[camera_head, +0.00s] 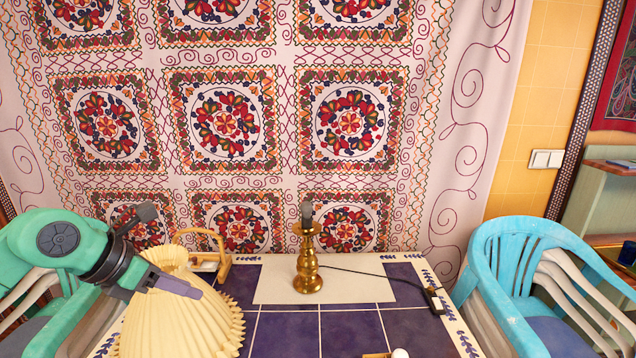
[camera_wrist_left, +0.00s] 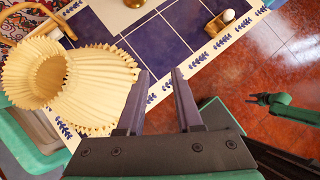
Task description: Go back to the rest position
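My left gripper (camera_head: 180,287) reaches in from the left, in front of a pleated cream lampshade (camera_head: 172,325) on the table. In the left wrist view its fingers (camera_wrist_left: 162,75) are apart with nothing between them, and the lampshade (camera_wrist_left: 108,85) is left of them. I cannot tell from the head view whether the fingers touch the shade. A brass lamp base (camera_head: 307,268) stands upright on a pale mat. My right gripper is out of the head view; a dark-tipped green arm end (camera_wrist_left: 262,99) at the right of the left wrist view seems to be it, too small to read.
The blue-tiled table (camera_head: 285,332) has free room at its front middle. A small wooden holder with a white bulb-like object (camera_head: 400,353) is at the front. A wooden-framed object (camera_head: 208,252) stands behind the lampshade. A blue chair (camera_head: 500,300) is at the right, a green one at the left.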

